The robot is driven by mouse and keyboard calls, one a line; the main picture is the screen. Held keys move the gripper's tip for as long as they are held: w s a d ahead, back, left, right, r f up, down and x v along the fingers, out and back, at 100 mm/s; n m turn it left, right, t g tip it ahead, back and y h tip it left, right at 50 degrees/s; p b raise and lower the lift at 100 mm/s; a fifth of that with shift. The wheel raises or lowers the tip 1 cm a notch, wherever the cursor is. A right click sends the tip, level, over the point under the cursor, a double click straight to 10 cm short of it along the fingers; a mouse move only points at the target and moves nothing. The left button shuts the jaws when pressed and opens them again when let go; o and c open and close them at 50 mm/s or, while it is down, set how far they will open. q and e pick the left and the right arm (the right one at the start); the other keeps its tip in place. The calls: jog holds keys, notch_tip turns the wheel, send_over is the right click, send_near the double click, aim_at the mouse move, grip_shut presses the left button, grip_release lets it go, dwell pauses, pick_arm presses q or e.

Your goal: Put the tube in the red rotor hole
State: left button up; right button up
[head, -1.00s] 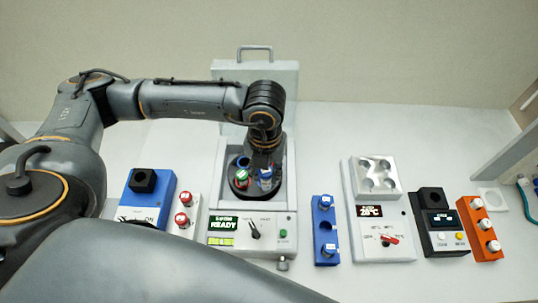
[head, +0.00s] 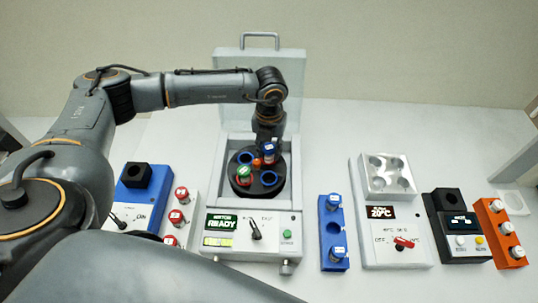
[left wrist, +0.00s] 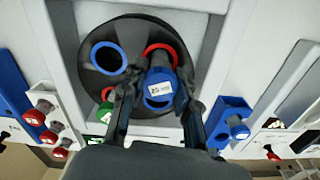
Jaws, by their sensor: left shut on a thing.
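My left gripper (left wrist: 158,112) is shut on a blue-capped tube (left wrist: 157,84) with a white label. In the head view this tube (head: 269,152) stands over the rear right of the dark round rotor (head: 240,190). The red-ringed hole (left wrist: 160,47) shows just beyond the tube in the left wrist view, partly covered by it. I cannot tell whether the tube's lower end is in the hole. A blue-ringed hole (head: 245,157) is at rear left and another (head: 262,185) at front right. A green-capped tube (head: 243,173) sits at front left. My right gripper is not in view.
The rotor is inside an open centrifuge (head: 290,225) with its lid raised behind. A blue rack (head: 334,250), a grey-white heater block (head: 385,190), a black device (head: 452,225) and an orange rack (head: 498,235) stand to the right. Red-capped tubes (head: 177,216) stand to the left.

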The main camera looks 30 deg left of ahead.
pick_arm(q)
jog(key=shift+w+f, duration=0.1)
jog(key=shift+f, duration=0.55)
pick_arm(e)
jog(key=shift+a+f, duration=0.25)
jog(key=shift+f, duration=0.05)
pick_arm(q)
jog(key=shift+f, duration=0.1)
jog(key=o, duration=1.1)
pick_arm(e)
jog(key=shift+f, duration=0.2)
